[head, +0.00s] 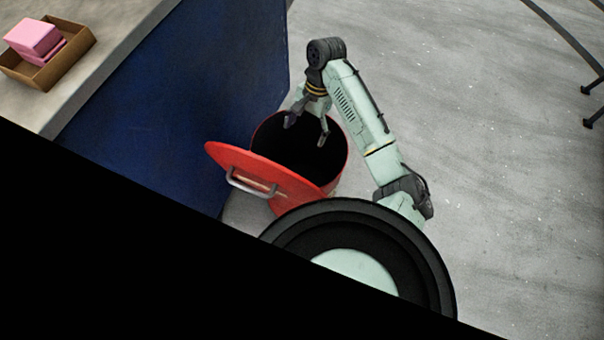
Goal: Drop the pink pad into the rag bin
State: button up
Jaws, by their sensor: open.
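Pink pads (34,39) lie stacked in a shallow brown box on the counter at the upper left. The top one sits slightly askew on the one below. A red round bin (335,172) stands on the floor beside the blue cabinet, its mouth open and its inside dark. Its red lid (228,161), with a metal handle, leans tilted against the front left of the rim. My gripper (306,132) is open and points down above the bin's mouth, with nothing visible between its fingers. The bin's bottom is too dark to see.
The brown box (68,63) rests on the grey countertop (105,22) above the blue cabinet (180,100). Dark metal legs (560,40) stand at the upper right. The grey floor right of my arm is clear. Black covers the lower left.

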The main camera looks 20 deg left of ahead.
jog(key=v, duration=1)
jog(key=shift+f, duration=0.1)
